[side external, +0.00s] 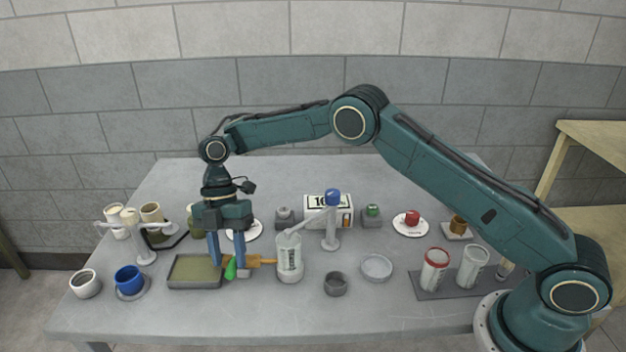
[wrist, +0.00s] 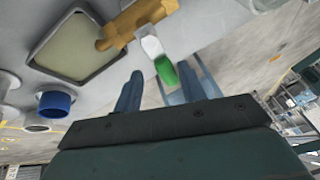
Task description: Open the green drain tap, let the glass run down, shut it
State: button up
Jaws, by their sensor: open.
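The drain tap has a brass-coloured body (side external: 262,261) running left from the foot of the upright glass (side external: 289,254), with a green handle (side external: 231,269) at its outer end. The glass looks pale with scale marks; I cannot read its level. My gripper (side external: 227,273) points straight down at the handle, fingers apart. In the wrist view the green handle (wrist: 166,71) lies between the open fingers (wrist: 168,86), and the brass body (wrist: 138,22) is just beyond. I cannot tell if a finger touches the handle. The drain tray (side external: 195,272) lies left of the tap, holding something olive-coloured.
A blue cup (side external: 129,279) and a white cup (side external: 85,284) stand left of the tray. A grey cup (side external: 335,284) and a shallow dish (side external: 376,266) are further right. The table's front strip is clear.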

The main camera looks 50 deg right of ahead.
jog(key=w+d+m+t+y, duration=0.15)
jog(key=w+m+t, duration=0.4)
jog(key=m, duration=0.95)
jog(key=s+v, duration=0.1)
jog(key=v, duration=1.4)
jog(key=s+d+r+m+t+h, duration=0.1)
jog(key=s+d+r, duration=0.3)
jog(key=s, duration=0.3)
jog(key=s+d+r+m+t, duration=0.1)
jog(key=s+d+r+m, duration=0.1)
jog(key=s+r, duration=0.4)
jog(key=shift+s+d+m+h, duration=0.3)
jog(key=shift+s+d+h, duration=0.05)
jog(key=shift+s+d, duration=0.5)
